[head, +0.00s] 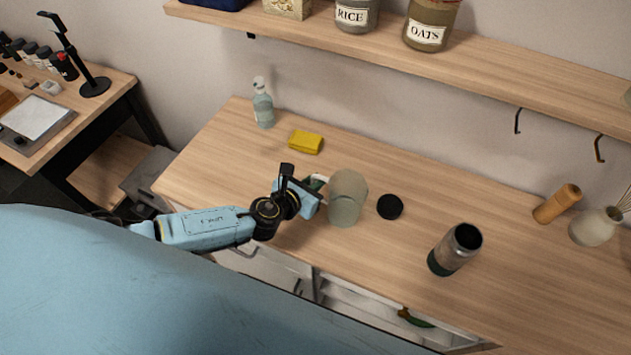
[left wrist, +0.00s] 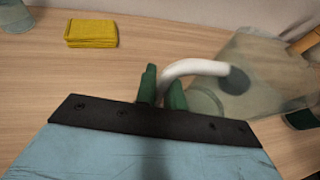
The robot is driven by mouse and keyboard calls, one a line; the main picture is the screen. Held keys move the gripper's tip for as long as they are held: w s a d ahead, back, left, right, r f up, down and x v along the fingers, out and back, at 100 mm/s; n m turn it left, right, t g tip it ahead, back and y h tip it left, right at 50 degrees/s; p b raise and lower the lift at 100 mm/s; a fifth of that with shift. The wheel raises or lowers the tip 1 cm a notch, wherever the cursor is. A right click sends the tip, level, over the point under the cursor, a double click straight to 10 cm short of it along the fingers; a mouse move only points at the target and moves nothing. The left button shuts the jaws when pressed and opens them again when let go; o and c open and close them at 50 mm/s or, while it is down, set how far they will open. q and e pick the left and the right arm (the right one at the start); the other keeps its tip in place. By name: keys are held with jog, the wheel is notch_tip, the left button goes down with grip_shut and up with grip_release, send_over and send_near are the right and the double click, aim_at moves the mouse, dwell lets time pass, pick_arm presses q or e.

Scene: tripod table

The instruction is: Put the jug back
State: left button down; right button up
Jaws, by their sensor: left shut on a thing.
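The jug (head: 347,200) is a translucent grey-green vessel near the middle of the counter in the head view. In the left wrist view the jug (left wrist: 265,75) is at the right, with a curved white handle (left wrist: 195,67). My left gripper (head: 317,184) is at the jug's left side. In the left wrist view its green fingers (left wrist: 161,88) are shut on the handle. I cannot tell whether the jug's base touches the counter. My right gripper is not in view.
A black disc (head: 390,206) and an open dark tumbler (head: 454,249) are right of the jug. A wooden mill (head: 557,204) and vase (head: 593,227) are far right. A shelf (head: 480,55) with jars hangs above.

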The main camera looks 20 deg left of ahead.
pick_arm(q)
jog(key=shift+f, duration=0.1)
jog(key=c, duration=1.5)
grip_release()
jog(key=shift+r, duration=0.25)
jog(key=v, duration=1.2)
jog(key=shift+p, duration=0.45)
jog(key=shift+f, duration=0.1)
